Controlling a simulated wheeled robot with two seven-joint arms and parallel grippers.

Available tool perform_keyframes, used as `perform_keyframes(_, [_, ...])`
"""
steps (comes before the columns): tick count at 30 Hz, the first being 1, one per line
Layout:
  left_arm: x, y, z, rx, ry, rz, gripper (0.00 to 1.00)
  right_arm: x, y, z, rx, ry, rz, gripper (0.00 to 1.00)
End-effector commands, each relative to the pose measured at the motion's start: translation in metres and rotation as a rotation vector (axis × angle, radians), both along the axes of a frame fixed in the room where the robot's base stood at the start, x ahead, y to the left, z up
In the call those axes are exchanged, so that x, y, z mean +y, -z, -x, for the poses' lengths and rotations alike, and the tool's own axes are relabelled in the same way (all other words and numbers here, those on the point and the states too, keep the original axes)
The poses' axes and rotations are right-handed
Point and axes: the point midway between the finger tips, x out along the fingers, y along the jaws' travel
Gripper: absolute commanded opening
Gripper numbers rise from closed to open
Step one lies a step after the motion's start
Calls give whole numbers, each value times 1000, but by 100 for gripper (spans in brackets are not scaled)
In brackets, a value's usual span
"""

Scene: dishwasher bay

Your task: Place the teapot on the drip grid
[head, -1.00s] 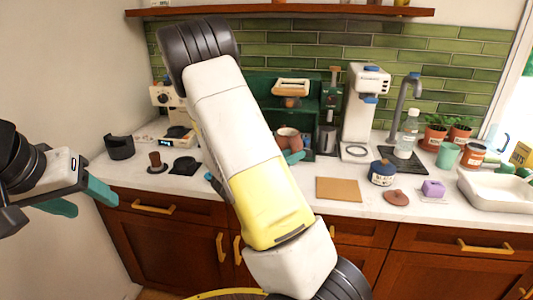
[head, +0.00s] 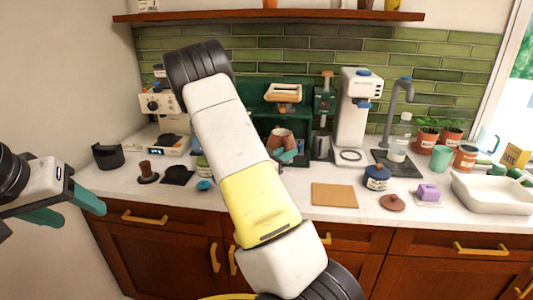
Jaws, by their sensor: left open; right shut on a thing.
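The teapot appears to be the reddish-brown pot (head: 281,137) in front of the dark green shelf unit. My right gripper (head: 287,155), with teal fingers, is shut on it; my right arm hides part of the grip. I cannot tell whether the pot touches anything below. A dark flat grid (head: 407,170) lies by the tap at the right, probably the drip grid, with a clear bottle (head: 398,150) on it. My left gripper (head: 70,208) is open and empty at the far left, in front of the counter edge.
A white coffee machine (head: 356,110) stands between pot and grid. In front are a blue-lidded jar (head: 376,178), a brown lid (head: 392,203), a purple block (head: 428,193) and a tan board (head: 335,195). Potted plants (head: 427,135) and a white basin (head: 490,196) are at right.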

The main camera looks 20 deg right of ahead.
Motion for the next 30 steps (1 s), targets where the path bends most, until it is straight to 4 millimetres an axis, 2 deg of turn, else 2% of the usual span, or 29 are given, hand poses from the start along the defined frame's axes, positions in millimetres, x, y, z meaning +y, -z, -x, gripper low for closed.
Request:
perform_keyframes(21, [0, 0, 0, 0, 0, 0, 57, -40, 1, -64, -3, 1, 3, 0])
perform_keyframes(26, [0, 0, 0, 0, 0, 0, 57, -47, 0, -74, -4, 2, 4, 0])
perform_keyframes(30, [0, 0, 0, 0, 0, 0, 57, -46, 7, -75, -1, 0, 4, 0])
